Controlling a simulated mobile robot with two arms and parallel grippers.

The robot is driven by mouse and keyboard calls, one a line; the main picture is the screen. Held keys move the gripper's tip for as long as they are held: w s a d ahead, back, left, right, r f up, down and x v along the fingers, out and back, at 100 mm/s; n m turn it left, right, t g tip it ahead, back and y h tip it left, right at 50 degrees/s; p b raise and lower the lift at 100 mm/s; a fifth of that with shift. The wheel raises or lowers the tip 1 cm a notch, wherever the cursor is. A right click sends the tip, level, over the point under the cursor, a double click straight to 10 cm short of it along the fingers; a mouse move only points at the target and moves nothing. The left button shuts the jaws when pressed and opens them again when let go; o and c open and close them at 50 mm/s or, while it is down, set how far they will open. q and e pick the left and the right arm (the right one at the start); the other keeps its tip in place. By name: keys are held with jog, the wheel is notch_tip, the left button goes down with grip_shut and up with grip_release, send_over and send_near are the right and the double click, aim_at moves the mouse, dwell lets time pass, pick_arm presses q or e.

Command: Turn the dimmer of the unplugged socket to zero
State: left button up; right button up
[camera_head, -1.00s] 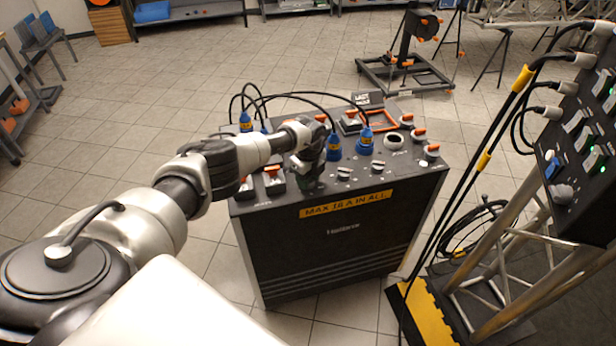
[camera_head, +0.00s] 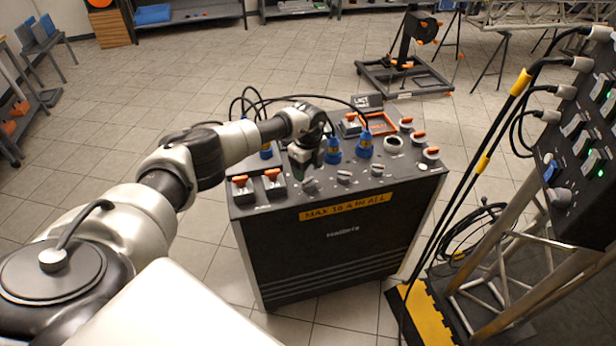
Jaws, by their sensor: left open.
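The black power cabinet (camera_head: 330,240) stands mid-picture with a "MAX 16 A IN ALL" label. Blue plugs (camera_head: 364,142) with cables sit in its top; another blue plug (camera_head: 333,152) is close beside my gripper. An open round socket (camera_head: 393,143) without a plug is to their right. Grey dimmer knobs line the front edge: a left one (camera_head: 310,185), a middle one (camera_head: 344,177) and a right one (camera_head: 377,169). Their settings are too small to read. My left gripper (camera_head: 297,172) is open, pointing down, just left of and above the left knob. My right gripper is out of view.
Orange-topped switches (camera_head: 273,181) stand at the cabinet's front left, and orange-tipped parts (camera_head: 431,153) along its right side. Black cables (camera_head: 262,98) loop behind the plugs. A truss stand with a dark switch panel (camera_head: 580,150) rises at right.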

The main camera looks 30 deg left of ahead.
aim_at(308, 180)
pick_arm(q)
notch_tip(308, 180, up, 6)
jog(key=shift+f, duration=0.2)
dwell(0.4)
